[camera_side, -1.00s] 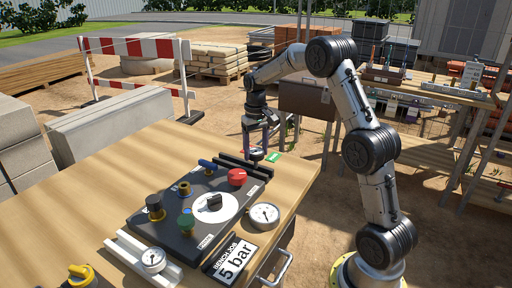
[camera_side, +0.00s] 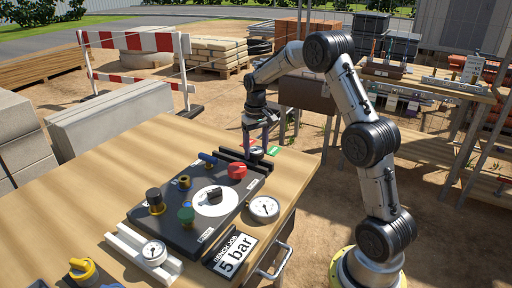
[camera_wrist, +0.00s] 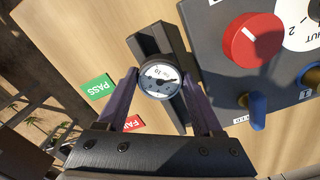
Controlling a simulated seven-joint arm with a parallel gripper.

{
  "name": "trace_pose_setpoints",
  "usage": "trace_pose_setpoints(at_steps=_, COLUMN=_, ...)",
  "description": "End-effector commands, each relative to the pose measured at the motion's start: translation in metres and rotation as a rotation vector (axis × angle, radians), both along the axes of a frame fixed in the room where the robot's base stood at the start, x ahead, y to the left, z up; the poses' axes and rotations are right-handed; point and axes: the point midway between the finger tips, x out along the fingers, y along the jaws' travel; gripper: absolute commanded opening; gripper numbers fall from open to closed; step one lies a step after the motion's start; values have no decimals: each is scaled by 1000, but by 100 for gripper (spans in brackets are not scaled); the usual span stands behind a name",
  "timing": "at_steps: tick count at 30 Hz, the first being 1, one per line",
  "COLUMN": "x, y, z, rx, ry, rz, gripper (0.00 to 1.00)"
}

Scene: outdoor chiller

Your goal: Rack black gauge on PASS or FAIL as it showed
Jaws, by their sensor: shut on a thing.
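My gripper (camera_wrist: 165,92) is shut on a gauge (camera_wrist: 158,78) with a white dial and black rim; its dial faces the wrist camera. The needle reading is too small to tell surely. The gauge is over a black slotted rack (camera_wrist: 146,42) at the bench's far edge, and I cannot tell whether it touches the rack. A green PASS label (camera_wrist: 98,87) and a red FAIL label (camera_wrist: 121,122), partly covered by a finger, lie left of the rack. In the side view my gripper (camera_side: 258,146) is at the rack (camera_side: 236,160), with the gauge (camera_side: 256,153) low between its fingers.
A black test panel (camera_side: 175,228) with a red knob (camera_side: 237,171), blue lever and valves is close to the rack. A gauge (camera_side: 264,209) is at its right, another (camera_side: 154,253) is on a pale stand. A "5 bar" card (camera_side: 235,256) lies in front.

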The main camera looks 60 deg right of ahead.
Motion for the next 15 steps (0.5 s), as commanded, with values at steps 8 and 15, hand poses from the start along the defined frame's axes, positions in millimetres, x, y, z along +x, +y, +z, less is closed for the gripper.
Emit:
trace_pose_setpoints(at_steps=8, x=0, y=0, z=-8, rx=0, ry=0, rz=0, gripper=0)
trace_pose_setpoints(at_steps=15, x=0, y=0, z=-11, rx=-1, ry=-1, rz=0, gripper=0)
